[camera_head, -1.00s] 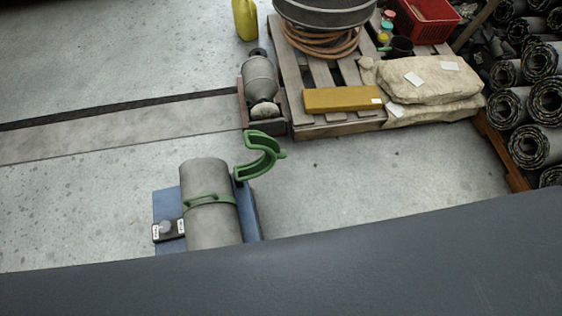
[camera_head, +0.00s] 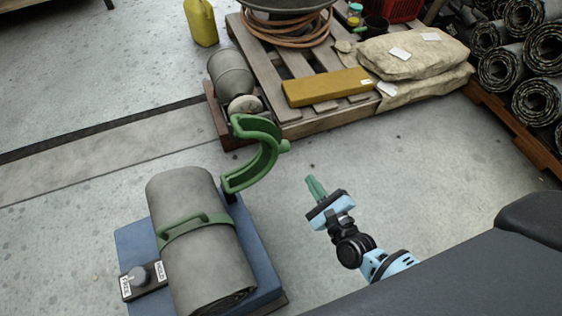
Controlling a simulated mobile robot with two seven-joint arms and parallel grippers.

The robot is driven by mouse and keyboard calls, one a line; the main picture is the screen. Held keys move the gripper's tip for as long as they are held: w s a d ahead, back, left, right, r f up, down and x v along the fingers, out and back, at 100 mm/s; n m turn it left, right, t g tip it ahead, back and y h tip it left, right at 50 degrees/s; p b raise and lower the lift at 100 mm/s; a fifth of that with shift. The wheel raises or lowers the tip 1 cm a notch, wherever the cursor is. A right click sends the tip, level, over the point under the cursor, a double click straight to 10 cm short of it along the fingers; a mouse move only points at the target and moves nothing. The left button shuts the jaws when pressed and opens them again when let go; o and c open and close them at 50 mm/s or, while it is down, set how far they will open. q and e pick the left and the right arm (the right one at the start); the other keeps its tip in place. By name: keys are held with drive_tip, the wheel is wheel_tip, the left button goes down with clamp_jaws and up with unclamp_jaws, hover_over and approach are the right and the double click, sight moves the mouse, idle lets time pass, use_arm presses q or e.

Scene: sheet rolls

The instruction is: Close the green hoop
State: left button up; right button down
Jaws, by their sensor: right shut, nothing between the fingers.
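The green hoop (camera_head: 262,160) stands open at the right side of a grey sheet roll (camera_head: 205,250). It is a curved half-ring swung up and away from the roll. A green strap or lower half of the fixture (camera_head: 185,224) lies across the roll's top. The roll rests on a blue base (camera_head: 262,268). My right gripper (camera_head: 311,182) has green fingertips and is shut and empty. It is to the right of the hoop and apart from it, above the floor. My left gripper is not in view.
A black box with a knob and labels (camera_head: 140,280) sits at the base's left. A pallet (camera_head: 310,122) with a yellow bar (camera_head: 328,88) and sacks (camera_head: 413,55) lies behind. Rolls are stacked at right (camera_head: 500,68). Floor right of the hoop is clear.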

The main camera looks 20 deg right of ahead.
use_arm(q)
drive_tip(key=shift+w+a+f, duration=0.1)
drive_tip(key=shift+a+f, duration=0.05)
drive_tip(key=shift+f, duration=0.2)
use_arm(e)
drive_tip(key=shift+w+f+m, duration=0.2)
drive_tip(key=shift+w+m, duration=0.4)
drive_tip(key=shift+w, duration=0.05)
drive_tip(key=w+a+b, duration=0.1)
drive_tip(key=w+b, duration=0.2)
drive_tip(key=w, duration=0.7)
use_arm(q)
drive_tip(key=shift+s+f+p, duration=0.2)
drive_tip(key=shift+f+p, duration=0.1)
drive_tip(key=shift+p, duration=0.8)
use_arm(e)
drive_tip(key=shift+s+a+r, duration=0.45)
drive_tip(key=shift+a+r, duration=0.05)
drive_tip(key=shift+r, duration=0.3)
drive_tip(key=shift+s+a+r, duration=0.45)
drive_tip(key=shift+r, duration=0.3)
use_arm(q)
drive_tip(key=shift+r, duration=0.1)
